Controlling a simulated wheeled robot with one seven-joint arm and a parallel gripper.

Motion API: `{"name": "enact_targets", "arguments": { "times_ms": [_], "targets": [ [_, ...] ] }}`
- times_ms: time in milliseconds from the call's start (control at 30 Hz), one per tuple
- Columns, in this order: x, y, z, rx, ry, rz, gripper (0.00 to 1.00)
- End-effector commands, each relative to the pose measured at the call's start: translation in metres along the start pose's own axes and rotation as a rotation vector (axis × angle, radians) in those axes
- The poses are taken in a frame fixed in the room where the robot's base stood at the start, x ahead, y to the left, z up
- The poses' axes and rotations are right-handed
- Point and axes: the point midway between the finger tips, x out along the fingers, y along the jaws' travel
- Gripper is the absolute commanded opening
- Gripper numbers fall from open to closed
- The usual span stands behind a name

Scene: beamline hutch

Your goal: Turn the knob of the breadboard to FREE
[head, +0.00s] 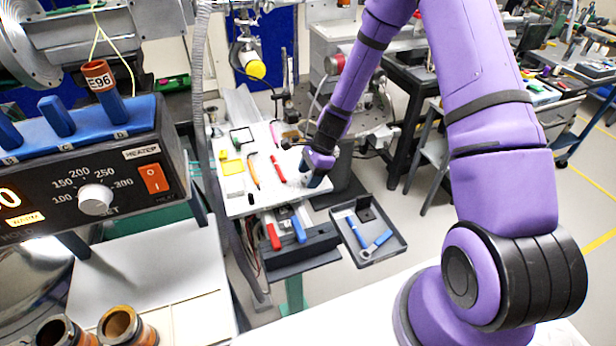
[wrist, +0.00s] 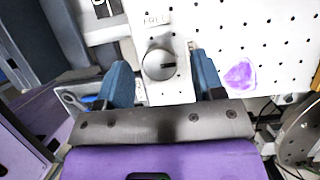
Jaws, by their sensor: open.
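The white breadboard (head: 236,206) with rows of holes lies in the middle of the head view; it also fills the upper right of the wrist view (wrist: 285,45). Its round grey knob (wrist: 158,66) shows in the wrist view, with a dark pointer line running toward the right. A label reading FREE (wrist: 156,19) is above the knob in the picture. My gripper (wrist: 160,62) is open, with one blue finger on each side of the knob; I cannot tell whether they touch it. In the head view my gripper (head: 317,172) is at the board's right edge and the knob cannot be made out.
Pens and small tools lie on the board, including a red pen (head: 278,169). A grey tray (head: 398,246) with blue-handled tools is below it. A heater box (head: 110,175) stands at left, with copper-coloured cylinders (head: 125,326) in front. A purple patch (wrist: 241,74) is right of my gripper.

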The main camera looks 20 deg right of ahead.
Motion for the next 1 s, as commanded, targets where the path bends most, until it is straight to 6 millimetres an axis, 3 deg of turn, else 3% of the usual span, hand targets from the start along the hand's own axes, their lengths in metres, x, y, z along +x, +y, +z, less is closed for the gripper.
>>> {"name": "enact_targets", "arguments": {
  "times_ms": [433,467,667,1000],
  "targets": [
    [0.0102,-0.0001,0.0,-0.001,0.0,0.0,0.62],
    [0.0101,-0.0001,0.0,-0.001,0.0,0.0,0.6],
    [0.0101,-0.0001,0.0,-0.001,0.0,0.0,0.14],
    [0.01,-0.0007,0.0002,-0.035,0.001,0.012,0.13]
  ]
}}
